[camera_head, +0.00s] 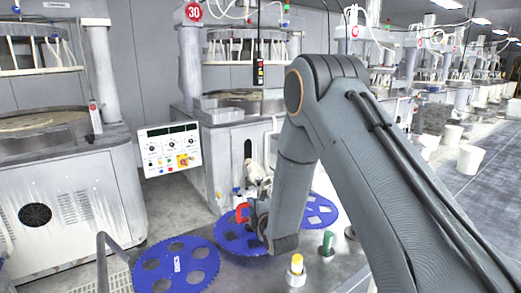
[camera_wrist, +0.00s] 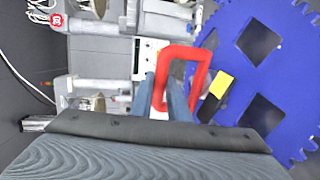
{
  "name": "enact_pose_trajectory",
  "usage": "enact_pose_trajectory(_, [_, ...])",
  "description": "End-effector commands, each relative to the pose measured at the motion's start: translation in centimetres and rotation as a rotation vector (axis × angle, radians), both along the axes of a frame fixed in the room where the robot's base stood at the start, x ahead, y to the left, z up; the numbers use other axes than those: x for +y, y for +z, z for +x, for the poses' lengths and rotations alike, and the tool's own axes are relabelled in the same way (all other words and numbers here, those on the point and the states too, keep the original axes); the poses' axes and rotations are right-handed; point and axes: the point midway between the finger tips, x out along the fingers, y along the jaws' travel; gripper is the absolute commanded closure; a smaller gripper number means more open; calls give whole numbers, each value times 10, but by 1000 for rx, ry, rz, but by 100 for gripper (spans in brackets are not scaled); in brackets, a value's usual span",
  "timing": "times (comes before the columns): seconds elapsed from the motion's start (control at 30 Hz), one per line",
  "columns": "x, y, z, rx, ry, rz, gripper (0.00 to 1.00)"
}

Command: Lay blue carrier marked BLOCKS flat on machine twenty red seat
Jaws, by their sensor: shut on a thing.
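My gripper (camera_head: 256,218) is low in front of the bench in the head view. Its two fingers (camera_wrist: 163,98) are shut on a red rectangular handle (camera_wrist: 205,66), also seen in the head view (camera_head: 241,212). A blue toothed carrier (camera_wrist: 225,70) with diamond openings fills the right of the wrist view, beside the handle; whether they are joined is unclear. I cannot read BLOCKS on any. No red seat is identifiable.
A machine with a red 30 sign (camera_head: 193,12) stands behind, with a control panel (camera_head: 170,149) at its left. Another machine (camera_head: 65,195) stands left. A yellow-topped container (camera_head: 297,266) and a green-topped one (camera_head: 327,243) stand near my arm. White buckets (camera_head: 469,159) stand at right beside open floor.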

Motion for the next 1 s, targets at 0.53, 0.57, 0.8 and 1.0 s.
enact_pose_trajectory(0.53, [0,25,1,-7,0,2,100])
enact_pose_trajectory(0.57, [0,26,1,-7,0,2,100])
enact_pose_trajectory(0.8, [0,35,1,-8,0,3,100])
enact_pose_trajectory(1.0, [0,43,1,-8,0,3,100])
